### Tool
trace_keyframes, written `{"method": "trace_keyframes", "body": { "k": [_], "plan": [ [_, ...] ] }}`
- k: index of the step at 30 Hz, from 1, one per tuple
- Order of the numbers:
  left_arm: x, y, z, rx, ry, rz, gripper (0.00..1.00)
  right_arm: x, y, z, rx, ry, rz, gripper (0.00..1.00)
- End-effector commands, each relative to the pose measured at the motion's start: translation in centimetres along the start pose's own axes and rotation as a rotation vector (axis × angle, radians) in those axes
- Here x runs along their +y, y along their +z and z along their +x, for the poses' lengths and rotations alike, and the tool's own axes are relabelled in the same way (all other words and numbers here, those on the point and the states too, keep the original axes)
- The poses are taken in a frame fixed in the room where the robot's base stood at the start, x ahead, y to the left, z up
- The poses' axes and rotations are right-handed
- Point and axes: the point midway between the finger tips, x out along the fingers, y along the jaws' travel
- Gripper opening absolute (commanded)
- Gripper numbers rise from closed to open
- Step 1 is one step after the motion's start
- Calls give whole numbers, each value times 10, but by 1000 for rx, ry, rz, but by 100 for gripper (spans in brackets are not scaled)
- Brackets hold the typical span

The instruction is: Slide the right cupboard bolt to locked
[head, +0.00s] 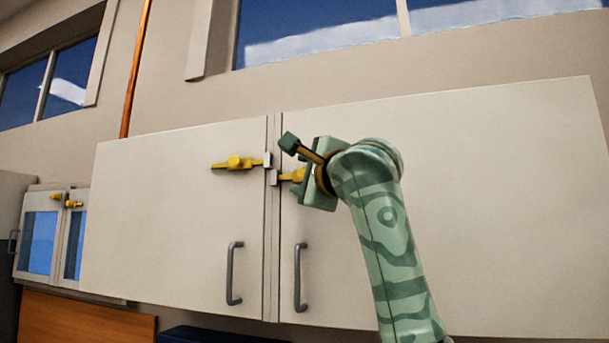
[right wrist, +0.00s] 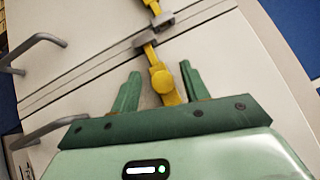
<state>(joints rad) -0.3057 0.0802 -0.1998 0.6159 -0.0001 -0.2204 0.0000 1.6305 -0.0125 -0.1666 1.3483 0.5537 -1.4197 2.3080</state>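The right cupboard bolt (head: 290,176) is yellow and lies level on the right door, mostly hidden behind my right gripper (head: 308,175) in the head view. In the right wrist view the bolt (right wrist: 163,82) lies between the two green fingers of the gripper (right wrist: 161,70), which are apart with gaps on both sides. The bolt's thin end reaches the small grey keeper (right wrist: 145,40); I cannot tell how far it goes in. That keeper (head: 274,177) also shows at the door seam in the head view. My left gripper is not in view.
A second yellow bolt (head: 235,162) sits on the left door, slightly higher, pointing at its own grey keeper (head: 267,159). Grey handles stand out below, on the left door (head: 234,273) and right door (head: 299,277). A smaller glazed cabinet (head: 48,232) is at far left.

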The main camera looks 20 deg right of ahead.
Motion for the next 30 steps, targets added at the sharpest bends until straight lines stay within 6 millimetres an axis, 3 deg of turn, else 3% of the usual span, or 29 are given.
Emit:
{"method": "trace_keyframes", "body": {
  "k": [4,8,15,21,25,30],
  "plan": [
    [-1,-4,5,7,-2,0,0,1,0,-5,-1,-1,1,45],
    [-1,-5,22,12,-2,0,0,5,0,-25,-2,-4,0,45],
    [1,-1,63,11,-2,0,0,7,1,-91,-6,-5,2,45],
    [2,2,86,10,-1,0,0,6,2,-136,-5,-3,1,45],
    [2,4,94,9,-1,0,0,3,2,-154,-3,-1,0,45],
    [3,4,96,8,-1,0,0,1,2,-162,-1,0,0,45]
  ]
}}
